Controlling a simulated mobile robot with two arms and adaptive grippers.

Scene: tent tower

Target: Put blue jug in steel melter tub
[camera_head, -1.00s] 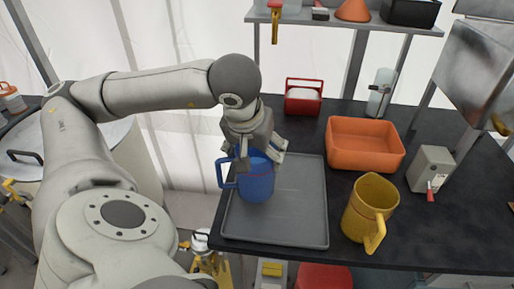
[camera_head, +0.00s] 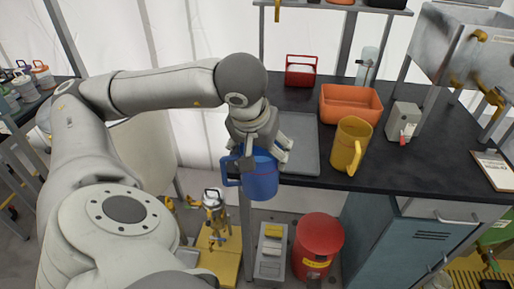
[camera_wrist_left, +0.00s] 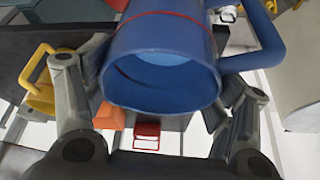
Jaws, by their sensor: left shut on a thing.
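My left gripper (camera_head: 264,152) is shut on the blue jug (camera_head: 261,180). The jug is held off the surface in front of the bench's near edge, with its handle to the left. In the left wrist view the jug (camera_wrist_left: 165,70) fills the space between the two fingers, and its handle is at the right. A steel tank (camera_head: 455,45) with brass taps stands at the upper right; it may be the melter tub, but I cannot tell for sure. My right gripper is not in view.
A grey tray (camera_head: 300,150), yellow jug (camera_head: 348,146), orange bin (camera_head: 350,103), red caddy (camera_head: 301,70) and grey box (camera_head: 402,122) are on the black bench (camera_head: 440,165). A red can (camera_head: 318,245) stands below. The floor under the jug is partly open.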

